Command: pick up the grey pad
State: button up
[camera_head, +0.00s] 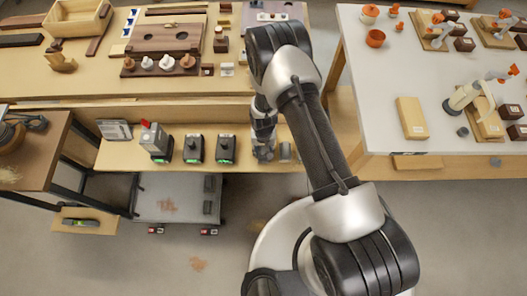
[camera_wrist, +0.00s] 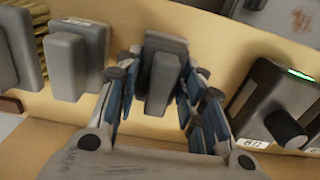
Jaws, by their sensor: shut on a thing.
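The grey pad (camera_wrist: 163,78) is a dark grey block with a raised grip. It is between the fingers of my gripper (camera_wrist: 160,98) in the wrist view, and the fingers are shut on it. In the head view my gripper (camera_head: 264,150) is low over the front shelf, at the right of the black devices. The pad is mostly hidden there by the fingers and arm. I cannot tell whether it is touching the shelf.
Another grey block (camera_wrist: 78,60) stands close left of my gripper in the wrist view, with a bristled one (camera_wrist: 22,45) beyond. A black device (camera_wrist: 280,100) with a knob is close at right. Several such devices (camera_head: 226,149) line the shelf (camera_head: 120,157). A white table (camera_head: 370,100) is at right.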

aim_at(264, 148)
jog(key=shift+r, duration=0.1)
notch_tip(264, 148, up, 20)
jog(key=p, duration=0.5)
